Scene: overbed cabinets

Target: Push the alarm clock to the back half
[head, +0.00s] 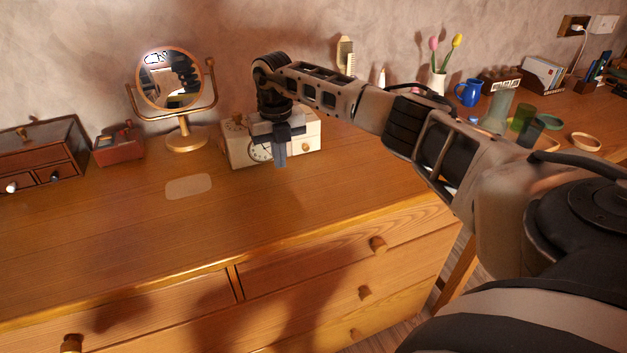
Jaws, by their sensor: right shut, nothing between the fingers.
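The alarm clock (259,150) shows a round pale dial with a dark rim, near the back of the wooden dresser top (120,220). It stands against a cream box-like shape with a round wooden knob; where one ends and the other begins I cannot tell. My right gripper (280,162) points down just right of the dial, shut and empty, hiding part of the cream front. Whether it touches the clock I cannot tell. My left gripper is out of view.
A round mirror on a stand (184,138), a red box (118,146) and a small drawer chest (42,150) stand to the left. A pale flat rounded patch (188,186) lies on the top. The front left of the top is clear. Vase, mug and cups stand far right.

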